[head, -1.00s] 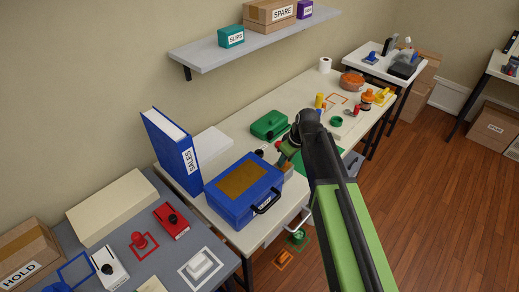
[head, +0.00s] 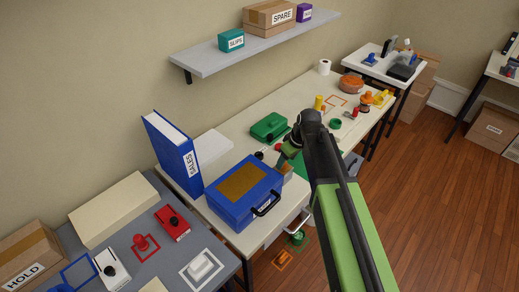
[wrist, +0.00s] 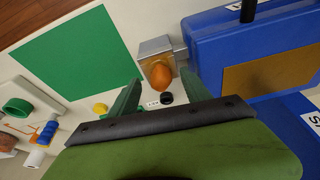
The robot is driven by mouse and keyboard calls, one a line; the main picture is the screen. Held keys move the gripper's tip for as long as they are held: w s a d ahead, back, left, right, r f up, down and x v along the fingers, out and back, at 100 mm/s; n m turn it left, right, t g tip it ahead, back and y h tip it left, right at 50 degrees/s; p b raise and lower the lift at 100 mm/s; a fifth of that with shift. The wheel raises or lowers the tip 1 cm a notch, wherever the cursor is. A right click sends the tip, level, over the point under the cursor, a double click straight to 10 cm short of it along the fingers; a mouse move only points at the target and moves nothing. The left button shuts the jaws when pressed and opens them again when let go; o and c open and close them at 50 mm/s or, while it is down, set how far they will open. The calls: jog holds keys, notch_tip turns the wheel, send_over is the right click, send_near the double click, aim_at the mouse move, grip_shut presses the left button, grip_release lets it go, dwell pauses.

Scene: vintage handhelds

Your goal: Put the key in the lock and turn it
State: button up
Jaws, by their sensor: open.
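In the wrist view, a grey metal block (wrist: 154,47) stands beside the blue case (wrist: 222,50). I take it to be the lock, but no keyhole is visible. A rounded orange piece (wrist: 160,73) sits against its near face, possibly the key's head; I cannot tell whether it is in the lock. My gripper (wrist: 160,90) is open, its green fingers on either side of the orange piece with gaps between. In the head view, my gripper (head: 289,152) is low over the table beside the blue case (head: 243,192), and the arm hides part of that area.
The blue binder (head: 173,155) stands behind the case. A green mat (wrist: 75,60) lies on the table in the wrist view. A small black round piece (wrist: 167,98) is near my fingers. A grey shelf (head: 260,45) hangs above.

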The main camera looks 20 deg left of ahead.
jog(key=p+v, duration=1.3)
jog(key=v, duration=0.2)
jog(key=shift+r+p, duration=0.3)
